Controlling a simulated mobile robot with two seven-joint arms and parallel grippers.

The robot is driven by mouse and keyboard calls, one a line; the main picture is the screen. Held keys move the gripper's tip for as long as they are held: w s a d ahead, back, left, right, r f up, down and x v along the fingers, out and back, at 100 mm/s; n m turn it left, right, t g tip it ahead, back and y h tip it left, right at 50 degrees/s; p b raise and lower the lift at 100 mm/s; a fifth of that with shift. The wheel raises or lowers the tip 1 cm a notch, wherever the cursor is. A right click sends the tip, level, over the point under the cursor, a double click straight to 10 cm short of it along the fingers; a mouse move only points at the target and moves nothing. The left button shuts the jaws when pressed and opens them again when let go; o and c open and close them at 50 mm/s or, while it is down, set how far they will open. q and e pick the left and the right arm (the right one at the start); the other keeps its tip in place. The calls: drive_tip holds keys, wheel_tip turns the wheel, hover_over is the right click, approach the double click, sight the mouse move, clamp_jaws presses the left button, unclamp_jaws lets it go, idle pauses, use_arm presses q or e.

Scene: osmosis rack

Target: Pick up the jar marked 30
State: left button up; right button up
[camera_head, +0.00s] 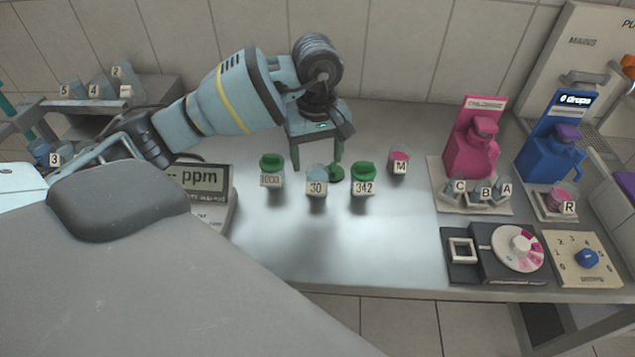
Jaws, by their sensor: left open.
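The jar marked 30 (316,187) stands upright on the bench between the jar marked 1000 (271,178) and the jar marked 342 (363,184). Its top looks pale blue with no green lid on it, while both neighbours wear green lids. Nothing shows between the fingers. I cannot tell whether they touch anything. My right gripper is not in view.
A jar marked M (399,161) stands to the right. A ppm meter (208,184) is at left. A pink dispenser (473,145), a blue dispenser (552,145) and dial panels (520,248) fill the right side. The bench front (340,255) is clear.

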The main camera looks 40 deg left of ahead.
sight(318, 175)
use_arm(q)
drive_tip(key=shift+f, duration=0.6)
wheel_tip(318, 175, down, 4)
drive_tip(key=shift+d+f+p, duration=0.1)
drive_tip(key=shift+f+p, duration=0.15)
drive_tip(key=shift+p, duration=0.1)
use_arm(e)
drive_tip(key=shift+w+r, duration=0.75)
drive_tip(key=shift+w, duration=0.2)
use_arm(q)
drive_tip(key=shift+c, duration=0.2)
drive_tip(key=c, duration=1)
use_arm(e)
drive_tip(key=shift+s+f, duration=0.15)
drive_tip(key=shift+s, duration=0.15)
